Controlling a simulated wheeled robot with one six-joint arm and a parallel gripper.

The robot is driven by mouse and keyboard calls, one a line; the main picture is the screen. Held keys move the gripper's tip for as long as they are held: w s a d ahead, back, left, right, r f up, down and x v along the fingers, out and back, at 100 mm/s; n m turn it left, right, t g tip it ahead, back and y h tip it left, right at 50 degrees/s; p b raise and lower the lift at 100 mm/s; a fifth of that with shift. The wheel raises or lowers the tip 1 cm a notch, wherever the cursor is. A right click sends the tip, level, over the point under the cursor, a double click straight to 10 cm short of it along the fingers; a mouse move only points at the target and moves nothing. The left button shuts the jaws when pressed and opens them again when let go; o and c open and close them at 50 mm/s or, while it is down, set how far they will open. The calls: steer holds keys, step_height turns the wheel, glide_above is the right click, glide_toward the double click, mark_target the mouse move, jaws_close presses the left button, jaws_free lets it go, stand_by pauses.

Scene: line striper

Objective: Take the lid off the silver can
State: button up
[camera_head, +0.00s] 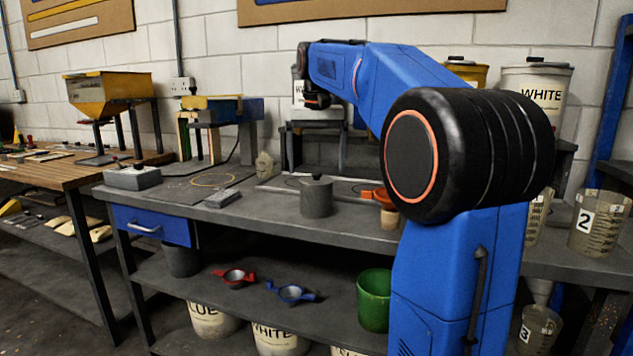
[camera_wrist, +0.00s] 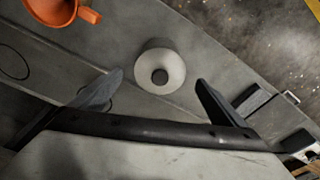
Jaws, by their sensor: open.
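The can's lower body is mostly hidden in the wrist view.
An orange handled cup (camera_wrist: 53,9) stands beside the can. A grey block (camera_head: 222,198) and a grey box (camera_head: 133,177) lie to the left on the bench (camera_head: 262,212).

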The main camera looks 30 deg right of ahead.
mark_target(316, 178)
steer(key=shift+w+f, duration=0.15)
steer(key=shift+f, duration=1.05)
steer(key=c, duration=1.1)
